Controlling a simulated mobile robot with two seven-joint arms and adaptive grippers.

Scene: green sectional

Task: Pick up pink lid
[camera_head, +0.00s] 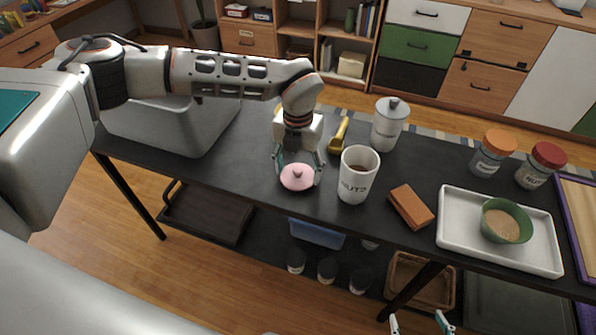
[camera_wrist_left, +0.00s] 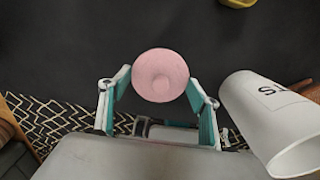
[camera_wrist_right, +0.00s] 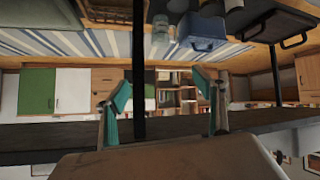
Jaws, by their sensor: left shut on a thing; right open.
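The pink lid (camera_head: 297,177) is a small round disc with a knob, near the front edge of the dark table. My left gripper (camera_head: 298,172) points down over it, with one finger on each side. In the left wrist view the lid (camera_wrist_left: 160,76) sits between the teal fingertips (camera_wrist_left: 158,84), which are shut on its sides. I cannot tell whether the lid touches the table. My right gripper (camera_head: 421,324) shows only its fingertips at the bottom edge of the head view. In the right wrist view it (camera_wrist_right: 163,90) is open and empty.
A white lettered cup (camera_head: 357,180) stands close right of the left gripper. Behind are a yellow-handled tool (camera_head: 339,134) and a white lidded canister (camera_head: 388,125). A grey bin (camera_head: 165,130) is left. A brown block (camera_head: 411,207) and white tray (camera_head: 460,240) with a green bowl (camera_head: 507,222) are right.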

